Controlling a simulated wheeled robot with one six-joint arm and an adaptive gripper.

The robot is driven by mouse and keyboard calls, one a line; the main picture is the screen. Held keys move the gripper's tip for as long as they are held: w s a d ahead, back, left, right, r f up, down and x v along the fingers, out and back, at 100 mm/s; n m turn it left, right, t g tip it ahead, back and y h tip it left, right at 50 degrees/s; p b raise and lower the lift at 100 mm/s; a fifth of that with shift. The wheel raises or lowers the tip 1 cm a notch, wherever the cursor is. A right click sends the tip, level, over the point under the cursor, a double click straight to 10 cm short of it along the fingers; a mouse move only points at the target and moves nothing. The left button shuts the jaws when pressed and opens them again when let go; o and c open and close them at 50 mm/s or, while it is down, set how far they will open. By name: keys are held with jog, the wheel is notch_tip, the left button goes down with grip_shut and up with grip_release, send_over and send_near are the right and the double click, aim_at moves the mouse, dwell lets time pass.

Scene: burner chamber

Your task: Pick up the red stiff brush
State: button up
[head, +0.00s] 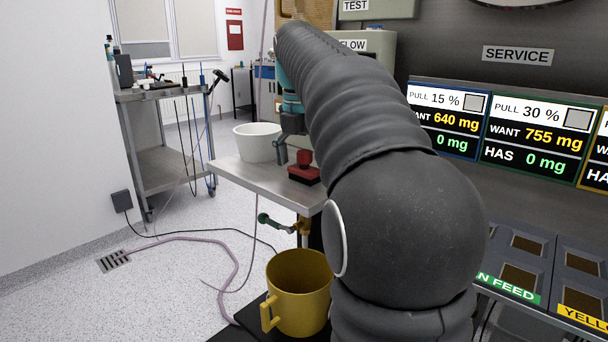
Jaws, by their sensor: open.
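The red stiff brush (304,174) stands on the metal side table, with a red upright grip on top and a dark lower part. My gripper (284,155) hangs at the end of my arm, just left of the brush's grip and at about its height. One dark finger shows clearly; the other side is partly hidden behind my arm. The gripper is open and holds nothing that I can see. I cannot tell whether it touches the brush.
A white bowl (257,142) stands on the metal side table (240,177), close to my gripper's left. A yellow mug (299,291) is below in front. A trolley (168,158) with tools stands at left. Control panels (493,134) line the right side.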

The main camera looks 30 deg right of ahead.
aim_at(303, 152)
jog(key=c, duration=1.3)
jog(key=shift+o, duration=0.2)
jog(key=shift+a+r, duration=0.25)
jog(key=shift+r, duration=0.3)
notch_tip(303, 152, up, 6)
jog(key=shift+f+p, duration=0.25)
jog(key=shift+p, duration=0.95)
jog(key=shift+s+a+r, duration=0.15)
jog(key=shift+a+r, duration=0.05)
jog(key=shift+a, duration=0.05)
jog(key=s+a, duration=0.2)
jog(key=a, duration=0.4)
jog(key=s+a, duration=0.2)
jog(key=a, duration=0.4)
jog(key=s+a+b, duration=0.1)
jog(key=s+a, duration=0.1)
jog(key=a, duration=0.4)
jog(key=shift+s, duration=0.3)
